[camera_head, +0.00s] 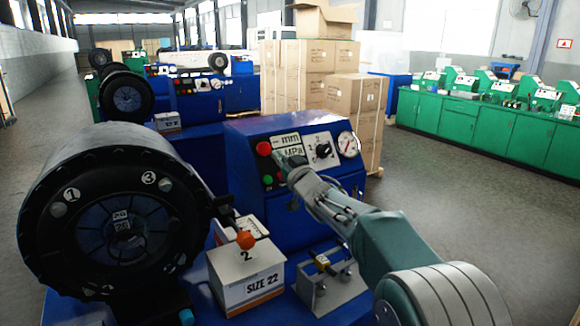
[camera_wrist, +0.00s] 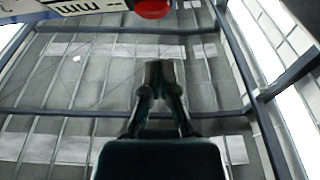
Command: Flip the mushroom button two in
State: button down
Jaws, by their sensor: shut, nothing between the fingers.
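A red mushroom button (camera_head: 264,148) sits at the upper left of the blue machine's control panel (camera_head: 310,135), beside a display marked mm and MPa. It also shows at the top edge of the wrist view (camera_wrist: 153,8). My gripper (camera_head: 279,156) is in front of the panel, its tips just right of and below the red button in the picture. In the wrist view my gripper (camera_wrist: 160,68) is shut and empty, with a gap in the picture between its tips and the button. I cannot tell how deep the button sits. A green button (camera_head: 268,180) is below.
A black round crimper head (camera_head: 115,215) is at left. A black selector knob (camera_head: 323,150) and gauge (camera_head: 347,144) are right of my gripper. Cartons (camera_head: 352,95) stand behind.

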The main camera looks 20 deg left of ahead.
jog(key=s+d+m+t+h, duration=0.1)
jog(key=s+d+m+h, duration=0.35)
jog(key=d, duration=0.95)
jog(key=s+d+m+h, duration=0.2)
jog(key=s+d+h, duration=0.45)
jog(key=d, duration=0.75)
jog(key=s+d+f+m+g+h, duration=0.1)
jog(key=s+d+f+g, duration=0.2)
jog(key=s, duration=0.7)
jog(key=s+d+f+m+g+h, duration=0.1)
jog(key=s+d+f+g, duration=0.1)
jog(key=s+d+f, duration=0.4)
jog(key=s+d+f+m+g+h, duration=0.1)
jog(key=s+d+f+g+h, duration=0.1)
jog(key=s, duration=1.2)
notch_tip(320, 180, down, 3)
jog(key=shift+s+d+f+g, duration=0.15)
jog(key=shift+d+g, duration=0.65)
jog(key=shift+d, duration=0.35)
